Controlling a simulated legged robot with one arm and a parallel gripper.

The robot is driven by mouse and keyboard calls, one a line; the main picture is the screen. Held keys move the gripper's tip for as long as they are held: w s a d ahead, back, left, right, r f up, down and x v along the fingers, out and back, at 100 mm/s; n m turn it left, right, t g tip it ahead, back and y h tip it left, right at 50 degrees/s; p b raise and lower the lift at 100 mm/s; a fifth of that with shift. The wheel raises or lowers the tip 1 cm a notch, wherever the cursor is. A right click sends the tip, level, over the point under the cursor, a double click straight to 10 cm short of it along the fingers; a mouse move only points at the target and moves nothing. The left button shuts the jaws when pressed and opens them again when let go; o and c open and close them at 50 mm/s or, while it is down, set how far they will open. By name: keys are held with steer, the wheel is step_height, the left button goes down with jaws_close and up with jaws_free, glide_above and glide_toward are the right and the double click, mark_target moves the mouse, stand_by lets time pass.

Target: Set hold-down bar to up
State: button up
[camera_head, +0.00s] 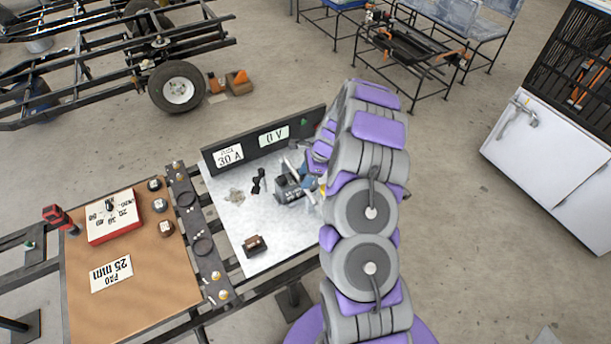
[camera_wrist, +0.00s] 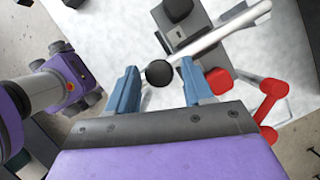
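In the wrist view, the two blue fingers of my gripper (camera_wrist: 158,68) are apart, with a round black knob (camera_wrist: 159,73) showing between them. Gaps show on both sides of the knob, and its depth relative to the fingertips is unclear. A pale bar (camera_wrist: 225,32), likely the hold-down bar, slants to the upper right from near the right finger. It passes by a dark grey block (camera_wrist: 185,30) with a black rounded cap. In the head view, the dark device (camera_head: 289,190) stands on the pale metal plate (camera_head: 225,190). My arm hides its right side and most of my gripper.
A red jointed part (camera_wrist: 268,97) is close to the right of my fingers. A dark upright panel (camera_head: 250,148) with "30 A" and "0 V" labels stands behind the plate. A brown block (camera_head: 255,245) and small black parts (camera_head: 258,182) are on the plate. A brown board (camera_head: 150,280) lies left.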

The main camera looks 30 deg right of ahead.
jaws_close()
steer(key=shift+r, duration=0.1)
stand_by(0.4)
